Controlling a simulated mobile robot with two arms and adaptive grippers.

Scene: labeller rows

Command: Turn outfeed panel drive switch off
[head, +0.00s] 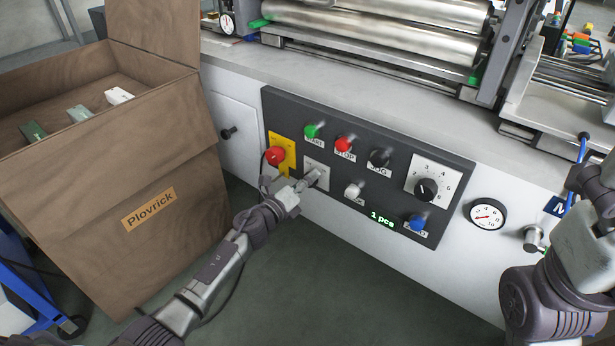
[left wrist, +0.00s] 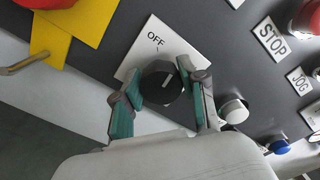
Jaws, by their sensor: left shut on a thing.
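The drive switch is a round black knob (left wrist: 161,84) on a white plate in the left wrist view. The word OFF is printed near the plate's upper corner, and a short pale mark shows on the knob's face. My left gripper (left wrist: 164,92) has its teal-padded fingers on either side of the knob, shut on it. In the head view, the left gripper (head: 308,181) reaches the white plate (head: 318,170) on the dark panel (head: 400,150) and hides most of the knob.
A red knob (head: 275,155) on a yellow plate is close beside the left gripper. Green START (head: 312,131) and red STOP (head: 344,145) buttons sit above. A white button (head: 353,190) is to the right. A brown Plovrick box (head: 165,250) stands left of my left arm.

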